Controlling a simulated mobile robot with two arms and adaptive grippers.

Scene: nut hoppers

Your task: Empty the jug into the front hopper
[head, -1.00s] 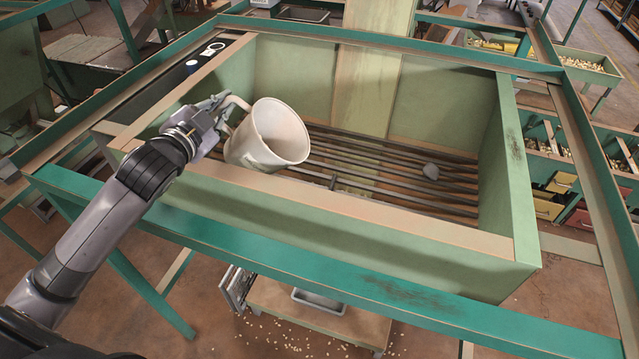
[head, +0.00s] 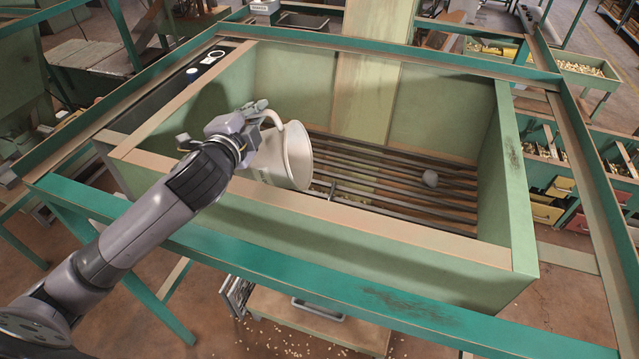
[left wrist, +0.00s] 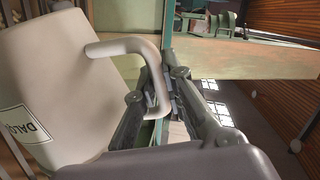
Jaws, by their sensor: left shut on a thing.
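The white jug (head: 276,160) is tilted well over to the right inside the front hopper, its mouth facing right above the bars. My left gripper (head: 262,118) is shut on the jug's handle. The left wrist view shows the jug (left wrist: 60,85) with part of a printed label, and the gripper (left wrist: 160,95) around its handle. The front hopper (head: 360,228) is a pale green box with wooden rims and a floor of dark bars. I see nothing falling from the jug's mouth, and its inside is only partly visible. My right gripper is not in view.
A green frame rail (head: 300,285) runs along the near side of the hopper. A wooden cart (head: 330,325) stands below, with nuts scattered on the floor. The hopper's right half has free room.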

